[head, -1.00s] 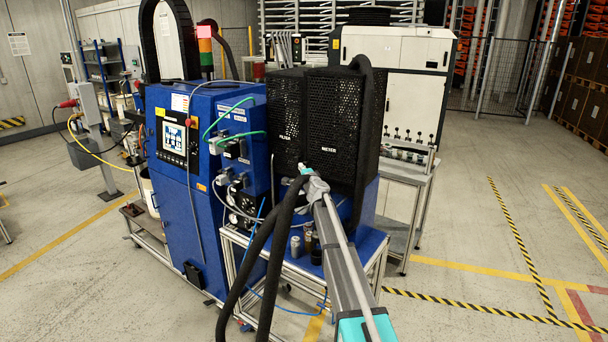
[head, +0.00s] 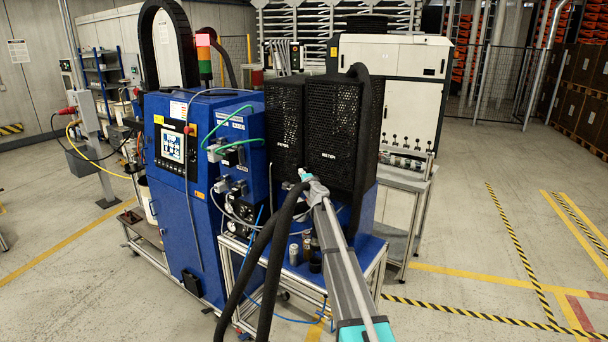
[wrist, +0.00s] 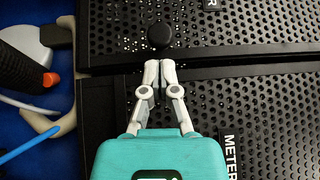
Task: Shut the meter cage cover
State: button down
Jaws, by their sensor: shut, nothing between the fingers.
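The meter cage cover (head: 333,120), a black perforated panel lettered METER, is on the right cage in the head view. It also fills the lower part of the wrist view (wrist: 270,100). My gripper (head: 304,173) is at its lower left in the head view. In the wrist view my gripper (wrist: 160,64) is shut and empty, its fingertips over the seam between the two covers. A round black knob (wrist: 160,36) lies just beyond the tips. I cannot tell whether the fingers touch the panel, or whether the cover is fully flush.
The filter cage (head: 284,115) stands directly left of the meter cage. A beige handle (wrist: 67,116) and hoses are left in the wrist view. A thick black hose (head: 361,140) runs down the meter cage's right side. The floor at right is clear.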

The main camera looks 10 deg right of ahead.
jog(key=s+a, duration=0.9)
jog(key=a, duration=0.1)
jog(key=shift+s+f+b, duration=0.15)
jog(key=shift+f+b, duration=0.25)
jog(key=shift+f, duration=0.05)
jog(key=shift+s+a, duration=0.1)
jog(key=s+a+f+n+g+y, duration=0.3)
jog(key=s+a+n, duration=0.15)
jog(key=s, duration=0.35)
jog(key=s+a+f+n+g+y, duration=0.2)
jog(key=s+a+f+n+g, duration=0.1)
jog(key=s+n, duration=0.35)
jog(key=s+a+f+n+g+y, duration=0.3)
jog(key=s+n, duration=0.2)
jog(key=s, duration=0.3)
jog(key=s+d+f+g+h, duration=0.3)
jog(key=s+d, duration=0.1)
jog(key=s, duration=0.4)
jog(key=s+d+f+g+h, duration=0.3)
jog(key=s+d+f, duration=0.1)
jog(key=s, duration=0.5)
jog(key=s+d+f+n+g+h, duration=0.1)
jog(key=s+d+f+g+h, duration=0.2)
jog(key=s, duration=0.6)
jog(key=shift+d+f+g+h, duration=0.3)
jog(key=shift+d+f, duration=0.05)
jog(key=shift+d, duration=0.2)
